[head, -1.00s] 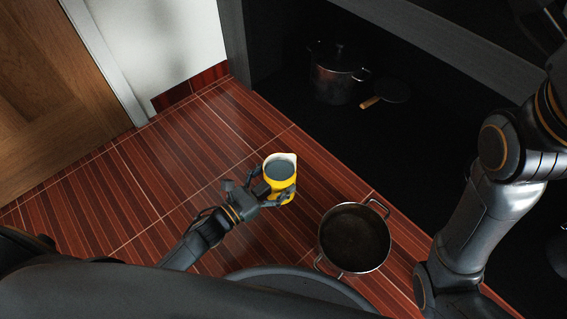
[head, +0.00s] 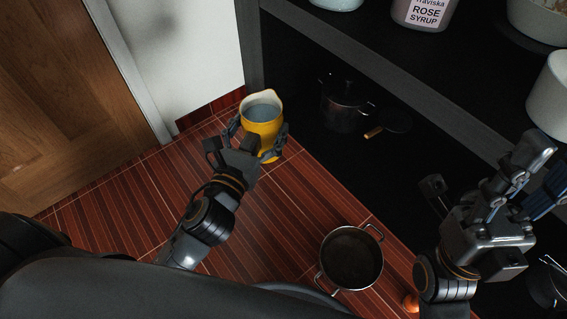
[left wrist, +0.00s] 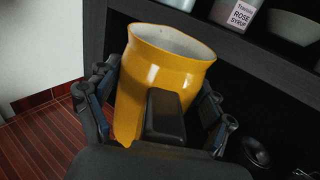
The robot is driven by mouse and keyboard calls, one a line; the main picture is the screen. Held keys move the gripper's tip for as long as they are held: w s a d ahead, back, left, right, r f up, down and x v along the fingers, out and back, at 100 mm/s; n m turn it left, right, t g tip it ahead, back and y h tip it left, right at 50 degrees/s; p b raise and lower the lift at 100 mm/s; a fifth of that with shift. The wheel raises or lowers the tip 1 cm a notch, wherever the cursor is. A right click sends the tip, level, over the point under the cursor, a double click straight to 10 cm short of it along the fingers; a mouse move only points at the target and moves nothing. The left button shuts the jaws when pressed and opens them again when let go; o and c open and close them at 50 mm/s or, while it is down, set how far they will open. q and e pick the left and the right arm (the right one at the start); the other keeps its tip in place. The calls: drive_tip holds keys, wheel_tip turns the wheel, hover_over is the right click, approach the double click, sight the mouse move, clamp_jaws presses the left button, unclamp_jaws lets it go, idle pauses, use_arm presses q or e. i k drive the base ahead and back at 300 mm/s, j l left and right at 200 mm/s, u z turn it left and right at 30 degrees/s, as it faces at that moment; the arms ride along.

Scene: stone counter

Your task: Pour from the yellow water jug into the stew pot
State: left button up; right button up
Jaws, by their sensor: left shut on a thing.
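The yellow water jug (head: 264,129) is in my left gripper (head: 256,142), raised above the red surface. It looks close to upright, with grey-blue water visible inside its pale rim. In the left wrist view the jug (left wrist: 160,80) stands between the fingers (left wrist: 155,105), which are shut around its body. The metal stew pot (head: 351,259) sits open on the red striped surface, below and to the right of the jug, apart from it. Its inside looks dark. My right gripper (head: 484,172) is at the right with its fingers spread and nothing visible between them.
A second, lidded pot (head: 343,104) and a small pan (head: 388,121) stand in the dark shelf space behind. The upper shelf holds a rose syrup jar (head: 424,14) and pale bowls (head: 541,22). A wooden door (head: 70,90) is at the left. Red surface left of the stew pot is clear.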

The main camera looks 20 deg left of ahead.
sight(351, 260)
drive_tip(key=k+l, duration=0.2)
drive_tip(key=k, duration=0.35)
drive_tip(key=k+l, duration=0.2)
drive_tip(key=k, duration=0.35)
drive_tip(key=k+l, duration=0.2)
drive_tip(key=k, duration=0.3)
